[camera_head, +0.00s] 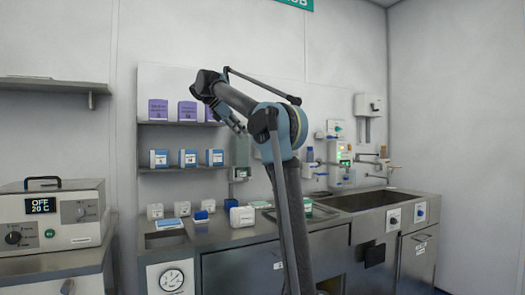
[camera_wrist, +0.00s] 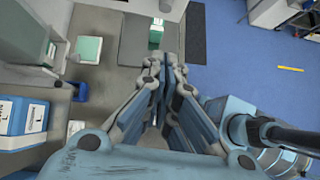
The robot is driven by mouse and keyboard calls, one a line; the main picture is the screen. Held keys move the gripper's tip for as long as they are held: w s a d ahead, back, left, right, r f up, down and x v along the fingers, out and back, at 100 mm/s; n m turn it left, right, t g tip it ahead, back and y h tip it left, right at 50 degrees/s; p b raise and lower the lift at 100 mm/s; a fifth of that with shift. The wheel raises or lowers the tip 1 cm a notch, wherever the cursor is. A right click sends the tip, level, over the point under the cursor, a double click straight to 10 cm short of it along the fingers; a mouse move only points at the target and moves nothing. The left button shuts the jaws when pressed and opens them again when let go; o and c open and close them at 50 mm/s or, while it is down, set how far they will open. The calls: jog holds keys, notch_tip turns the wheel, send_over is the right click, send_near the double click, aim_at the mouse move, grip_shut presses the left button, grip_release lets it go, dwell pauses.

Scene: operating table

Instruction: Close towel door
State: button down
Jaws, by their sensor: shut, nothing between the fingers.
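My gripper (camera_head: 238,125) is raised in front of the wall shelves, well above the steel counter. In the wrist view its fingers (camera_wrist: 163,80) are together with nothing between them. The counter has steel fronts below it: a wide front (camera_head: 240,268) at the left and a labelled front (camera_head: 417,257) at the right, under the sink. I cannot tell which of them is the towel door. My arm hides part of the middle fronts. My gripper touches no door.
The counter (camera_head: 225,234) carries several small boxes and a tray (camera_head: 318,212). A sink (camera_head: 365,199) is at the right. Shelves (camera_head: 183,123) with purple and blue boxes stand behind my gripper. A heater unit (camera_head: 52,215) is at the left.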

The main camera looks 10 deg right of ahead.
jog(key=w+d+f, duration=0.2)
jog(key=d+f, duration=0.4)
jog(key=d, duration=0.4)
jog(key=shift+w+d+f, duration=0.25)
jog(key=shift+w+f, duration=0.1)
jog(key=shift+w, duration=0.05)
dwell(0.3)
